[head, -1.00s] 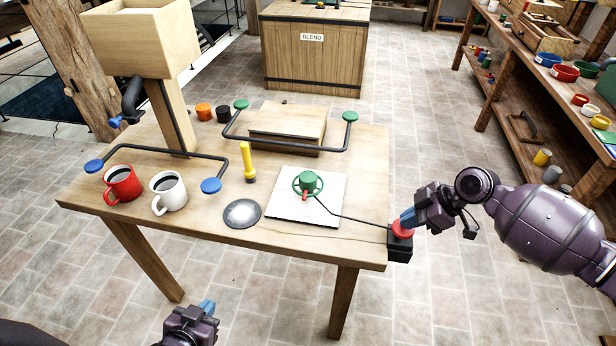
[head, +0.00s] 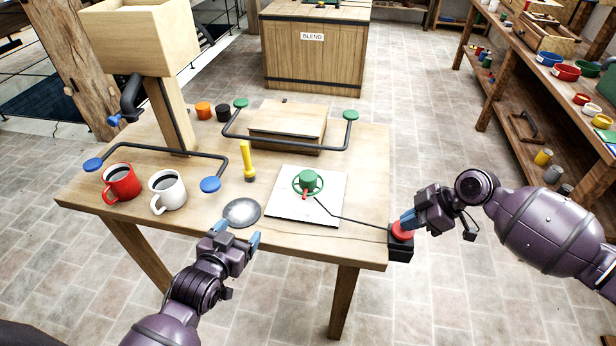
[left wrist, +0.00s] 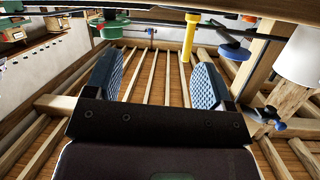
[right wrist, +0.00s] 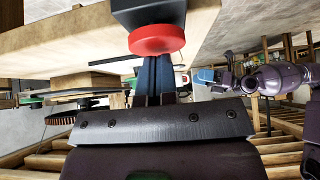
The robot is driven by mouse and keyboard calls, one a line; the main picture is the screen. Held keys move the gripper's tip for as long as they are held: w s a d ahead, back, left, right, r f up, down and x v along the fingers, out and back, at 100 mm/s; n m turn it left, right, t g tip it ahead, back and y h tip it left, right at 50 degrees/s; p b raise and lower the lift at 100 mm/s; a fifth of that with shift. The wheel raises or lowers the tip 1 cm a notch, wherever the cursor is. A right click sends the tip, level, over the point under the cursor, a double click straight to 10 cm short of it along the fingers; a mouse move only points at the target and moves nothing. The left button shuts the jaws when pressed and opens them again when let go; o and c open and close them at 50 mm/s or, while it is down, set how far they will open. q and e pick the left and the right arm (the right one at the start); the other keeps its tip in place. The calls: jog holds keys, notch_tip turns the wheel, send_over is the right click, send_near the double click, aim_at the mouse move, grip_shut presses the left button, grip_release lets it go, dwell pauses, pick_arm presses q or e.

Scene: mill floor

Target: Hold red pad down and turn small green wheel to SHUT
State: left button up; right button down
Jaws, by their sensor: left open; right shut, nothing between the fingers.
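The red pad (head: 401,233) tops a black box at the table's right front corner. My right gripper (head: 407,221) is shut with its fingertips at the pad, seemingly touching it; the right wrist view shows the closed blue fingers right against the red pad (right wrist: 157,40). The small green wheel (head: 308,182) sits on a white plate (head: 285,210), its red pointer towards the table's front. No SHUT mark is readable. My left gripper (head: 236,235) is open and empty at the table's front edge, by the grey disc, left of and in front of the wheel.
A grey round disc (head: 242,213) lies left of the plate. A yellow flashlight (head: 248,162) stands behind it. Red (head: 120,182) and white mugs (head: 167,190) stand at left. Black bars with blue and green ends cross the table. A cable runs from the plate to the box.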

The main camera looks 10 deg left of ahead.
pick_arm(q)
jog(key=w+d+r+n+g+h, duration=0.1)
jog(key=w+d+r+g, duration=0.1)
jog(key=w+d+r, duration=0.45)
jog(key=w+d+r+n+g, duration=0.1)
jog(key=w+d+r, duration=0.3)
jog(key=w+r, duration=0.55)
jog(key=w+d+r+n+g+h, duration=0.15)
jog(key=w+d+r, duration=0.35)
jog(key=w, duration=0.7)
jog(key=n+g+y, duration=0.4)
jog(key=n+g, duration=0.4)
jog(key=g, duration=0.2)
send_near(308, 175)
notch_tip(308, 175, down, 11)
jog(key=shift+w+a, duration=0.1)
jog(key=shift+a, duration=0.05)
jog(key=c, duration=0.9)
